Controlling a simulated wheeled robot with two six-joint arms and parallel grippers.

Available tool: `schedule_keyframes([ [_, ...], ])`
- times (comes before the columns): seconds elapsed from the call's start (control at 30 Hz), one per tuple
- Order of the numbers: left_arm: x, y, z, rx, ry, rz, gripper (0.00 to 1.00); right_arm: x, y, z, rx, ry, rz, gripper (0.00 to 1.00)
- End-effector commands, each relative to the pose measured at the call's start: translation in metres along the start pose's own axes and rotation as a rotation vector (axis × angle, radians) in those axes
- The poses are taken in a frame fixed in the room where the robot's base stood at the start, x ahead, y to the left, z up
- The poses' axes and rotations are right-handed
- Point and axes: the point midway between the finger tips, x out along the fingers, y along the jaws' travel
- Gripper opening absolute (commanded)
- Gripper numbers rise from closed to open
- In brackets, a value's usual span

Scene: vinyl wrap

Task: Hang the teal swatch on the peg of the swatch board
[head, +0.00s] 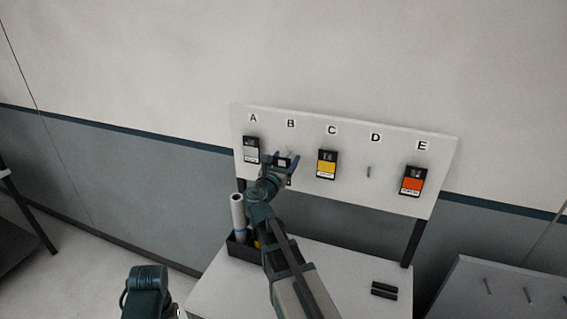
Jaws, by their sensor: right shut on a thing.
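The swatch board (400,150) is a white panel with places lettered A to E. My right gripper (281,163) is in front of place B, shut on a small dark-topped swatch (285,162). The gripper and arm hide most of this swatch, so its teal colour cannot be made out. A small light peg tip seems to show just above it, under the letter B. I cannot tell whether the swatch touches the peg. My left gripper is out of view; only part of my left arm shows at the bottom left.
Grey (251,150), yellow (327,165) and orange (412,182) swatches hang at A, C and E. Place D has a bare peg (368,172). Below, a white table (345,270) holds a black bin (241,249) with rolls (238,212) and a dark block (384,290).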

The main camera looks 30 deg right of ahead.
Motion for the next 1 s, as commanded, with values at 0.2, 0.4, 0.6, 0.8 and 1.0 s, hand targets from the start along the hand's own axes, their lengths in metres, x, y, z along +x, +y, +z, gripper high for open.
schedule_keyframes([
  [0.2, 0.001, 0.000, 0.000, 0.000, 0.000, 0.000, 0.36, 0.014, 0.000, -0.001, 0.000, 0.000, -0.002, 0.21],
  [0.4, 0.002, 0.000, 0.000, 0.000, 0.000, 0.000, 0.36, 0.025, 0.000, -0.002, 0.000, 0.000, -0.001, 0.21],
  [0.6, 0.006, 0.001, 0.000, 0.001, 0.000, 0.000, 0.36, 0.036, 0.000, -0.006, -0.003, -0.002, -0.002, 0.21],
  [0.8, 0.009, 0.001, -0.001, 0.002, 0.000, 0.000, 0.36, 0.043, 0.000, -0.009, -0.006, -0.003, -0.003, 0.21],
  [1.0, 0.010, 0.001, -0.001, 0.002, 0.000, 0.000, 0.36, 0.047, 0.001, -0.009, -0.008, -0.003, -0.002, 0.21],
])
